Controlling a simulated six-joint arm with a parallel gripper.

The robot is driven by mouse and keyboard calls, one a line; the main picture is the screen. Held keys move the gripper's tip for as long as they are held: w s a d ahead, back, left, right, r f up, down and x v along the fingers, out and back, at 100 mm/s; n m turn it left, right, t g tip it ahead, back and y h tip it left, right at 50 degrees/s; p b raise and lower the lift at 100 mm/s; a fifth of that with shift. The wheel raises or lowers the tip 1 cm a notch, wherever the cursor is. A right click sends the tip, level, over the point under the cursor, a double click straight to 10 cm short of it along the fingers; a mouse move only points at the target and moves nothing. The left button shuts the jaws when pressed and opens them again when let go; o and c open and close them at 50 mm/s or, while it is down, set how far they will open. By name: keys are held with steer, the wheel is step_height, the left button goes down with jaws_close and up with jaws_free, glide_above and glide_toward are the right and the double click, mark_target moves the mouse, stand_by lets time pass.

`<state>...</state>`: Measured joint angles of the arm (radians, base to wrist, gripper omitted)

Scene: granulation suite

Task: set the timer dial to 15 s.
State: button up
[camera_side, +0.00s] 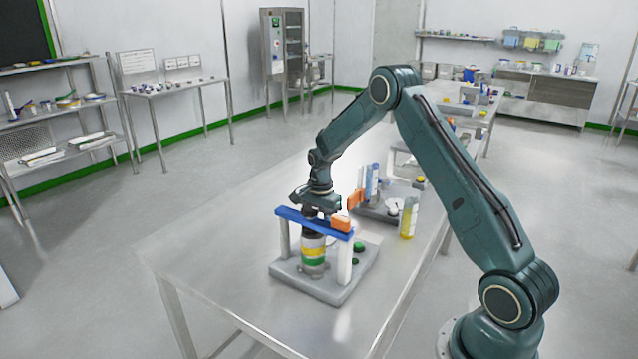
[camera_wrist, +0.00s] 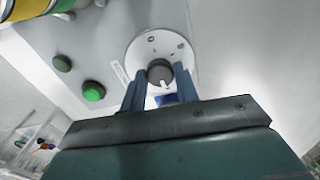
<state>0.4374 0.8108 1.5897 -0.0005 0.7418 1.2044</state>
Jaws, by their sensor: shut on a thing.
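In the wrist view, the timer dial is a dark round knob (camera_wrist: 159,71) on a white disc (camera_wrist: 150,45) with small dark marks. A short white mark shows at the knob's near edge, pointing toward my gripper's body. The marks on the disc are too small to read. My gripper (camera_wrist: 160,76) has its two blue-grey fingers on either side of the knob, shut on it. In the side view, the wrist is low over the press-like station with a blue crossbar (camera_side: 290,215); the fingertips and the dial are hidden there.
A yellow-green bottle (camera_side: 409,218) stands to the right. The table's front left is clear.

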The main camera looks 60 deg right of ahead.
steer(key=shift+r+m, duration=0.1)
steer(key=shift+m, duration=0.5)
steer(key=o, duration=1)
steer(key=shift+c, duration=0.2)
step_height(320, 180, up, 14)
stand_by(0.3)
